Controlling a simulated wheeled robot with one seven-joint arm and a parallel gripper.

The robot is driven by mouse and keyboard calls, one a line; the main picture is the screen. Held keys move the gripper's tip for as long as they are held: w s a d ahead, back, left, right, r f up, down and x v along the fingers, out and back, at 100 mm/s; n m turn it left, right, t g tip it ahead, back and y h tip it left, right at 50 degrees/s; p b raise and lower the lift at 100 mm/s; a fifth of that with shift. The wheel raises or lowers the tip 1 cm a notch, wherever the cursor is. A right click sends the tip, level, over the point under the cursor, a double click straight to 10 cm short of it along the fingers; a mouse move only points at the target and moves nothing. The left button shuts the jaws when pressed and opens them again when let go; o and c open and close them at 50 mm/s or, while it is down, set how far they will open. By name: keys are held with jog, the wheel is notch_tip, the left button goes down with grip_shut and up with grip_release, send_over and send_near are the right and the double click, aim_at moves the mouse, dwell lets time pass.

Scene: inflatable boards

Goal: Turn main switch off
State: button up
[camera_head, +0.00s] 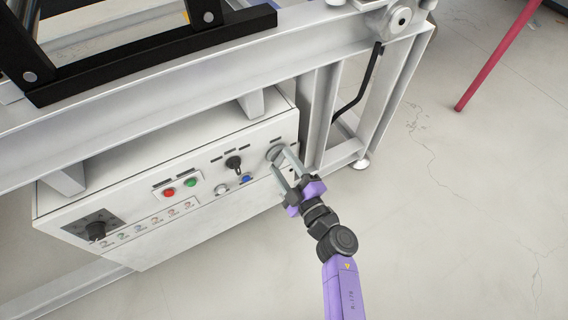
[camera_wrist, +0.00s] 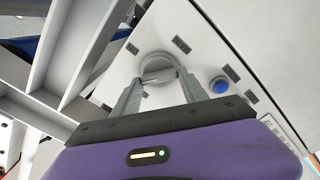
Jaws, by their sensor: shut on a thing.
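A white control panel (camera_head: 150,225) sits under the frame of the machine. At its right end is a round grey rotary switch (camera_head: 274,151); its label is too small to read, so I cannot confirm that it is the main switch. My purple gripper (camera_head: 281,159) reaches it from the front right. In the wrist view the grey switch (camera_wrist: 157,66) lies between the fingertips of my gripper (camera_wrist: 160,78). The fingers are shut on its handle, which they partly hide.
A white frame leg (camera_head: 318,115) stands close right.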

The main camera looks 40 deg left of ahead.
jog(key=n, duration=0.3)
jog(key=shift+f+n+b, duration=0.2)
jog(key=shift+n+b, duration=0.1)
jog(key=shift+s+n+b, duration=0.1)
jog(key=shift+n+b, duration=0.3)
jog(key=shift+n, duration=1.4)
jog(key=o, duration=1.4)
jog(key=shift+d+r, duration=0.1)
jog(key=shift+d, duration=0.25)
jog(key=shift+p+v, duration=1.85)
jog(key=shift+v, duration=1.75)
